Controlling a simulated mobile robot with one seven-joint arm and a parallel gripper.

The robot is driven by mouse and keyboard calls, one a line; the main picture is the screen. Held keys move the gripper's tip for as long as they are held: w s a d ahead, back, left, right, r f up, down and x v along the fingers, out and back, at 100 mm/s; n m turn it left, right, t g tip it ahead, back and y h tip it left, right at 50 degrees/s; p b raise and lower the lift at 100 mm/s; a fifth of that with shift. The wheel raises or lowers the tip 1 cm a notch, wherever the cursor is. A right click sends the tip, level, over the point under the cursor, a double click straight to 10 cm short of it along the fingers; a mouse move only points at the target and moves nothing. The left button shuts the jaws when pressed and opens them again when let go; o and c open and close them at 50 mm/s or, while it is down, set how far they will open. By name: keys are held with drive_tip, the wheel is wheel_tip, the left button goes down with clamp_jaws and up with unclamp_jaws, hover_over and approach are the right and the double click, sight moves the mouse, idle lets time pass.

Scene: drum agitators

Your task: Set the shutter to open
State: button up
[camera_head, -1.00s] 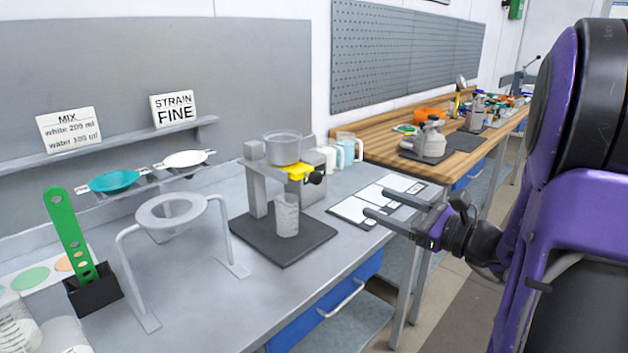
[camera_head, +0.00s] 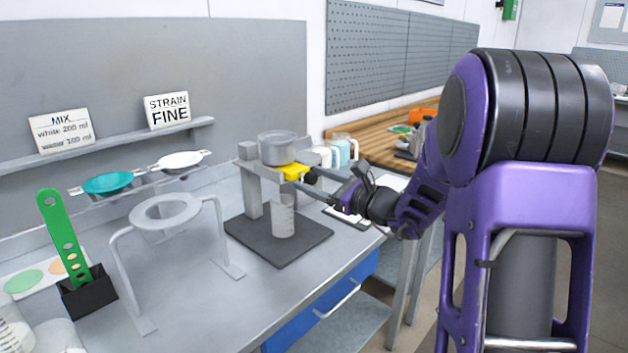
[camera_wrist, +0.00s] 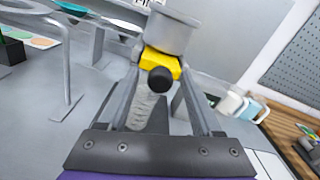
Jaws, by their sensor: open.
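The shutter is a yellow block (camera_head: 292,172) with a black knob (camera_head: 309,177), under a grey pot (camera_head: 277,148) on a grey stand (camera_head: 253,190). In the wrist view the yellow block (camera_wrist: 162,62) and the round black knob (camera_wrist: 160,80) face me, below the pot (camera_wrist: 172,32). My gripper (camera_head: 308,186) is open at the front of the stand. In the wrist view its two fingers (camera_wrist: 160,88) lie left and right of the knob, with gaps visible; contact cannot be told. A clear ribbed cup (camera_head: 283,215) stands under the shutter.
The stand's dark base (camera_head: 250,242) sits on the grey bench. A grey ring stand (camera_head: 165,211) is to the left, with teal (camera_head: 108,182) and white (camera_head: 180,160) strainers behind. Mugs (camera_head: 343,150) stand behind my gripper. A green holed strip (camera_head: 62,235) is at far left.

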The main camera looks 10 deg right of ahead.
drive_tip(key=shift+w, duration=0.15)
clamp_jaws()
idle(1.4)
